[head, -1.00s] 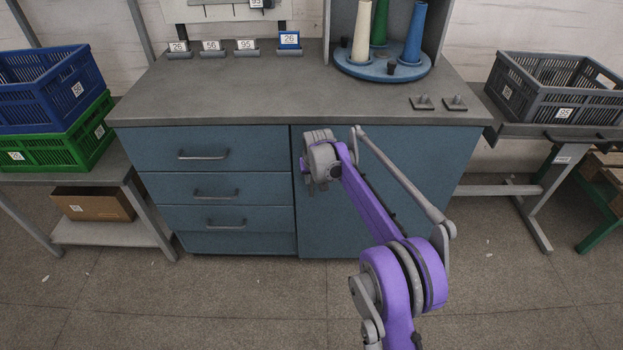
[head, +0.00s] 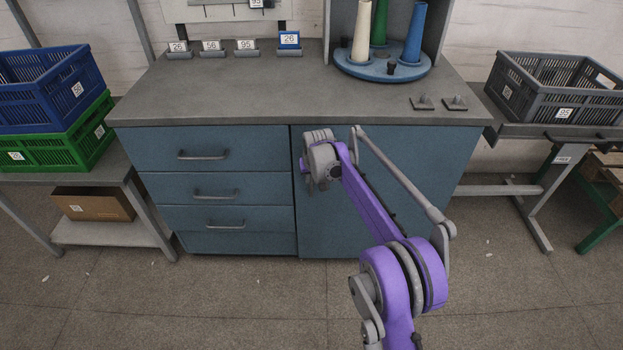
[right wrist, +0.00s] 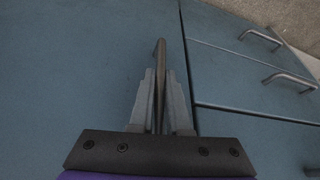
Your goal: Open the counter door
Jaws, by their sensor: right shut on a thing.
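The counter door (head: 415,165) is a flat blue panel on the right side of the counter, and it sits flush with the drawer fronts. My right gripper (head: 305,168) is at the door's upper left edge, partly hidden by its own arm in the head view. In the right wrist view my right gripper (right wrist: 160,100) is shut on the door handle (right wrist: 160,55), a thin upright bar between its fingers. The door panel (right wrist: 80,70) fills the left of that view. My left gripper is not in view.
Blue drawers (head: 220,150) with bar handles stand left of the door. The grey countertop (head: 270,95) holds a round blue stand (head: 383,70) with cones. A green crate (head: 65,145) is at left, a grey crate (head: 550,90) at right. The floor (head: 250,295) before the counter is clear.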

